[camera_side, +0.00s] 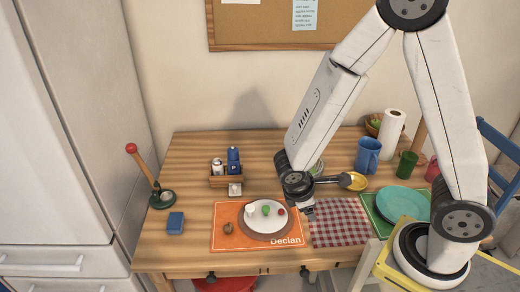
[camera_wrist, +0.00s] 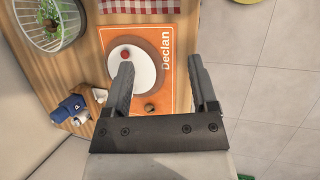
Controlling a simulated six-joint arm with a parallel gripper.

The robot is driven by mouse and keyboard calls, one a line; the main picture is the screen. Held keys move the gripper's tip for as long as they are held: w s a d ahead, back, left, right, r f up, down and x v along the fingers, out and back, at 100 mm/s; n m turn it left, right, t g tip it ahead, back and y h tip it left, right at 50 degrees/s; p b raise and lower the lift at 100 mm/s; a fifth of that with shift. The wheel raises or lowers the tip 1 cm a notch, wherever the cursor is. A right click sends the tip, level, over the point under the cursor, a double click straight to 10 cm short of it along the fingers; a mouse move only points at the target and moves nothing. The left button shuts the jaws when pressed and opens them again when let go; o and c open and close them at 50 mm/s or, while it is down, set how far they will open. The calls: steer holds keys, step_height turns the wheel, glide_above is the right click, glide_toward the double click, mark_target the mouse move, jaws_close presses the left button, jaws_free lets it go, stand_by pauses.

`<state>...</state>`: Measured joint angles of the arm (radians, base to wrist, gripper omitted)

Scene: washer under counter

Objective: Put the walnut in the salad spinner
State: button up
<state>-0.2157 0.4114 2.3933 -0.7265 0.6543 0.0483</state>
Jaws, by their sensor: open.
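The walnut (camera_side: 228,228) is a small brown lump on the orange placemat, left of the white plate. It also shows in the wrist view (camera_wrist: 150,108), between the lines of my two fingers. The salad spinner (camera_wrist: 50,20) is a clear-walled bowl with a white slatted basket and some green inside, at the top left of the wrist view. In the side view the salad spinner (camera_side: 319,168) is mostly hidden behind my arm. My gripper (camera_wrist: 161,68) is open and empty, above the table; in the side view my gripper (camera_side: 309,212) is right of the plate.
The plate (camera_side: 263,225) holds a few small items on the orange "Declan" mat (camera_side: 225,243). A shaker caddy (camera_side: 232,180), blue block (camera_side: 176,222) and red-knobbed stand (camera_side: 161,198) are leftward.

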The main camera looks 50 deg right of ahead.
step_height(320, 180, up, 7)
steer(key=a+m+t+y, duration=0.1)
steer(key=m+t+y, duration=0.2)
steer(key=m, duration=0.6)
steer(key=shift+w+a+t+y, duration=0.15)
steer(key=shift+w+t+y, duration=0.25)
steer(key=shift+y, duration=0.7)
steer(key=shift+o, duration=0.5)
steer(key=shift+w+f+m, duration=0.1)
steer(key=shift+w+m, duration=0.05)
steer(key=shift+m, duration=0.15)
steer(key=w+a+f+m+g+y, duration=0.1)
steer(key=w+a+f+m+y, duration=0.2)
steer(key=w+f+m, duration=1.4)
steer(key=w+m+y, duration=0.1)
steer(key=w+m, duration=0.1)
steer(key=m, duration=0.3)
steer(key=shift+w+f, duration=0.35)
